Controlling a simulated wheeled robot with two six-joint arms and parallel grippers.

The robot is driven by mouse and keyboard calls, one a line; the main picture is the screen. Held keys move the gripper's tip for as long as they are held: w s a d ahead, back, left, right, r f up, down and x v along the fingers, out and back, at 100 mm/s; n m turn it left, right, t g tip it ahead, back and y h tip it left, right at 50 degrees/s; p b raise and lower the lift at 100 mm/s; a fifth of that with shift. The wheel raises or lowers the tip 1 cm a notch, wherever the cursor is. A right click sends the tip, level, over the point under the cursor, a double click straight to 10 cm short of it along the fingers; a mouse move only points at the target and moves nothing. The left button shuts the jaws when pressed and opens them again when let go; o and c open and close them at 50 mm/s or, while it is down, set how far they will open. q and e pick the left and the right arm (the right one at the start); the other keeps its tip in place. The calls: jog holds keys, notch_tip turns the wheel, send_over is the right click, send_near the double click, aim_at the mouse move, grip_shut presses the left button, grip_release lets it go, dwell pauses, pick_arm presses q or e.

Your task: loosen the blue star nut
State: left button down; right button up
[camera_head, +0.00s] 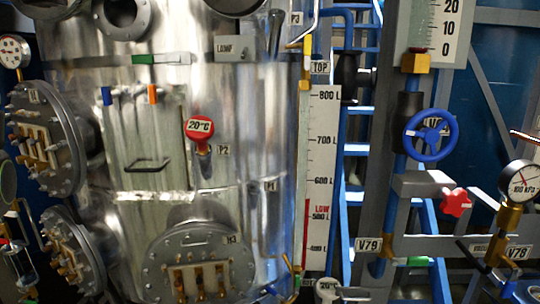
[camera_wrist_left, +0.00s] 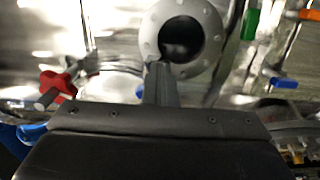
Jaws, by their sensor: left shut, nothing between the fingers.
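I cannot make out a blue star-shaped nut for certain in either view. The head view shows a round blue handwheel (camera_head: 431,135) on a dark valve at the right, and a red star knob (camera_head: 456,202) below it. In the left wrist view a red star-shaped knob (camera_wrist_left: 58,85) is at the left, with a curved blue part (camera_wrist_left: 32,132) below it, partly hidden by my gripper body. My left gripper (camera_wrist_left: 161,72) is shut and empty, its fingertips in front of a round grey flange (camera_wrist_left: 182,38). Neither gripper shows in the head view.
A large steel tank (camera_head: 235,115) with bolted flanged ports fills the left and middle. A level scale (camera_head: 322,160) stands beside it. A pressure gauge (camera_head: 521,182) and pipework are at the right. Green (camera_wrist_left: 250,22) and blue (camera_wrist_left: 284,83) handles show in the wrist view.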

pick_arm(q)
jog(key=shift+a+r, duration=0.1)
jog(key=shift+r, duration=0.25)
jog(key=shift+b, duration=0.3)
jog(key=s+b, duration=0.3)
jog(key=s, duration=0.3)
jog(key=shift+b, duration=0.4)
jog(key=shift+f, duration=0.1)
